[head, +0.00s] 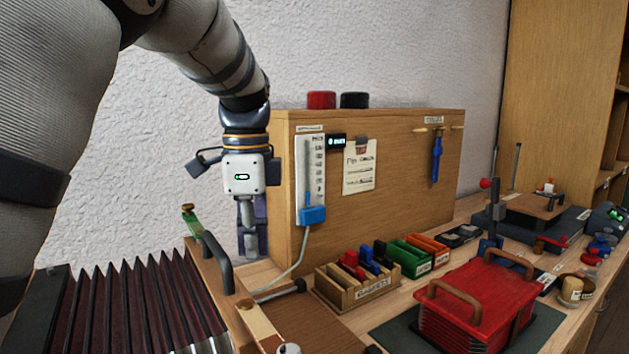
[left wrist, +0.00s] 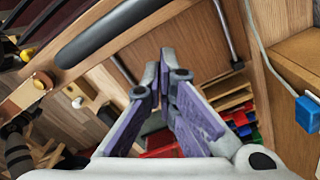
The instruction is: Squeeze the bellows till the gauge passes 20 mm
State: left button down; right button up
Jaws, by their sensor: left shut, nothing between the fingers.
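The bellows (head: 135,305), dark red with black pleats, is at the lower left and spread open in folds. Its wooden end board carries a dark bar handle (head: 217,262), which also shows in the left wrist view (left wrist: 115,30). The gauge (head: 310,170), a white scale with a blue block (head: 312,215) at its foot, is on the wooden panel; its reading is too small to tell. A pale hose (head: 295,270) runs down from the block. My left gripper (head: 251,250) points down beyond the handle, apart from it, shut and empty. My right gripper is not in view.
The wooden panel (head: 390,195) stands close right of my left gripper. A wooden tray (head: 355,290) of small coloured parts is before it. A red ribbed box (head: 475,295) with brown handles stands at the right. The white wall is behind.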

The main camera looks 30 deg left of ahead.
aim_at(235, 274)
pick_arm(q)
notch_tip(235, 274, down, 5)
jog(key=shift+r, duration=0.15)
dwell(0.5)
jog(key=shift+s, duration=0.1)
jog(key=shift+s+a, duration=0.3)
jog(key=shift+s, duration=0.2)
jog(key=shift+s+a, duration=0.4)
jog(key=shift+s, duration=0.3)
dwell(4.1)
jog(key=shift+w, duration=0.1)
jog(key=shift+w+d, duration=0.45)
jog(key=shift+w, duration=0.3)
jog(key=shift+w+d, duration=0.4)
jog(key=shift+w, duration=0.35)
jog(key=shift+r, duration=0.1)
